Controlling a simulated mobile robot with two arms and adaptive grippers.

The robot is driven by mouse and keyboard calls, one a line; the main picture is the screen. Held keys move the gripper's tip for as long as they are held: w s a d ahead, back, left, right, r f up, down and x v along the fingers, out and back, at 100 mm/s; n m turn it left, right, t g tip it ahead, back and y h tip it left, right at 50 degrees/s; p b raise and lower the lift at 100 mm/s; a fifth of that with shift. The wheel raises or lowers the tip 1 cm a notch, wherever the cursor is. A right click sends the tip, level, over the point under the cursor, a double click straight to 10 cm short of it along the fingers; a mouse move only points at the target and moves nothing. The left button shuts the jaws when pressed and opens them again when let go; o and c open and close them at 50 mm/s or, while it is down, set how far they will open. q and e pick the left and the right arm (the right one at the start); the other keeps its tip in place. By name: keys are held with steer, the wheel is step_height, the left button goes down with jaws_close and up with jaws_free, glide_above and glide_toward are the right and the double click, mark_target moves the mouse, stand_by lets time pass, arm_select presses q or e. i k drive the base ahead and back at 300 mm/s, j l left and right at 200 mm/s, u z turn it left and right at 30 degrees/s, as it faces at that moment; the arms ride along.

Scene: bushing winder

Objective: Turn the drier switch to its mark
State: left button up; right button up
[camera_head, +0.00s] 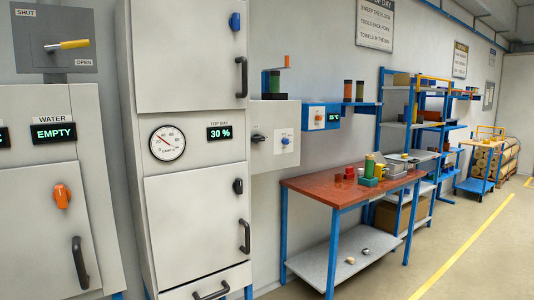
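No label that I can read names the drier, so I cannot tell which control is its switch. A tall pale cabinet (197,195) stands left of centre, with a round dial gauge (167,143) and a display (219,133) reading 30 %. It has a blue knob (235,21) high up and a dark knob (238,186) lower down. Right of it, a grey wall box (262,158) has a blue knob (284,141) and a dark lever (258,138). A blue box (308,107) beyond has an orange knob (319,117) and a small display. Neither gripper is in view.
A left cabinet has an orange knob (61,196), a display (53,133) reading EMPTY and a yellow-handled lever (68,45) above. A red-topped bench (325,187) holds small parts. Shelves (398,118) and a blue trolley (474,183) stand beyond. The floor right of the bench is clear.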

mark_target(256, 139)
steer(key=i+l+u, duration=0.6)
steer(key=u, duration=0.15)
steer(key=i+l+u, duration=0.2)
steer(key=u, duration=0.15)
steer(key=i+l+u, duration=0.15)
steer(key=l+u, duration=0.2)
steer(key=j, duration=0.1)
